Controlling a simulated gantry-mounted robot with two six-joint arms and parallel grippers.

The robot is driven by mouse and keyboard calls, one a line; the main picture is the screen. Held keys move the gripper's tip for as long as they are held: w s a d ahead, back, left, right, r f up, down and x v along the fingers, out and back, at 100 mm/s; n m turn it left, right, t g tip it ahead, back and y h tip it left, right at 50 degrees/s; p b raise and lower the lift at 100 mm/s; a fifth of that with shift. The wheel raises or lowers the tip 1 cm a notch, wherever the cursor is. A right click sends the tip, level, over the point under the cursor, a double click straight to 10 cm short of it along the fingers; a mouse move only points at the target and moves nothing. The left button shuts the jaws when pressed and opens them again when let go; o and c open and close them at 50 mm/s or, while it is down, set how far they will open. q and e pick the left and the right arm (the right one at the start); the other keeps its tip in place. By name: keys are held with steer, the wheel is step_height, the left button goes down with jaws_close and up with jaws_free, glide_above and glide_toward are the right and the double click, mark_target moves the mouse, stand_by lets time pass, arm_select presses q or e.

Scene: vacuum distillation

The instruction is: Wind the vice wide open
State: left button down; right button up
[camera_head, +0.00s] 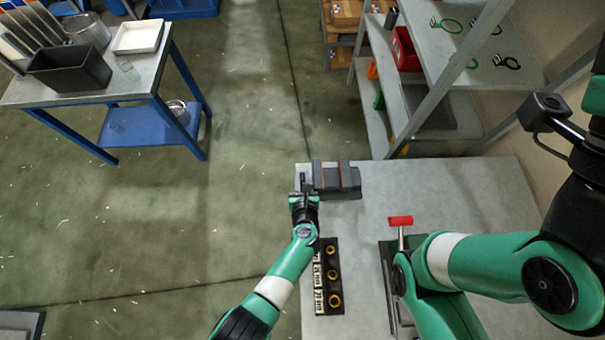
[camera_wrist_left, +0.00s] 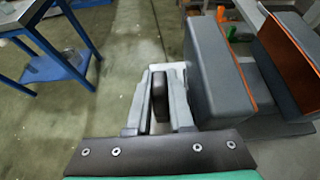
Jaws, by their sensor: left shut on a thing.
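The grey vice (camera_head: 337,184) with red-orange jaw faces stands at the back left corner of the light table. In the left wrist view its near jaw (camera_wrist_left: 212,75) and far jaw (camera_wrist_left: 290,65) stand apart with a gap between them. My left gripper (camera_head: 304,195) is at the vice's left end. In the left wrist view its pale fingers (camera_wrist_left: 160,95) are shut on the dark handle bar (camera_wrist_left: 159,108), which stands upright between them. The handle's joint to the vice screw is hidden. My right arm shows at the right, but its gripper is not in view.
A black block with several yellow-ringed holes (camera_head: 333,277) lies on the table (camera_head: 455,190) near my left forearm. A red-handled device (camera_head: 400,221) stands beside my right arm. Shelving (camera_head: 470,95) rises behind the table. A blue-legged bench (camera_head: 95,90) stands far left across open floor.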

mark_target(303, 180)
arm_select(q)
steer(key=c, duration=1.1)
jaws_free()
steer(key=p+v, duration=0.2)
steer(key=v, duration=0.1)
steer(key=p+v, duration=0.3)
steer(key=shift+s+r+p, duration=0.1)
steer(key=shift+r+p, duration=0.25)
steer(key=shift+r, duration=0.1)
steer(key=p+v, duration=0.1)
steer(key=v, duration=0.1)
steer(key=p+v, duration=0.1)
steer(key=v, duration=0.2)
steer(key=shift+s+f, duration=0.25)
steer(key=shift+f, duration=0.1)
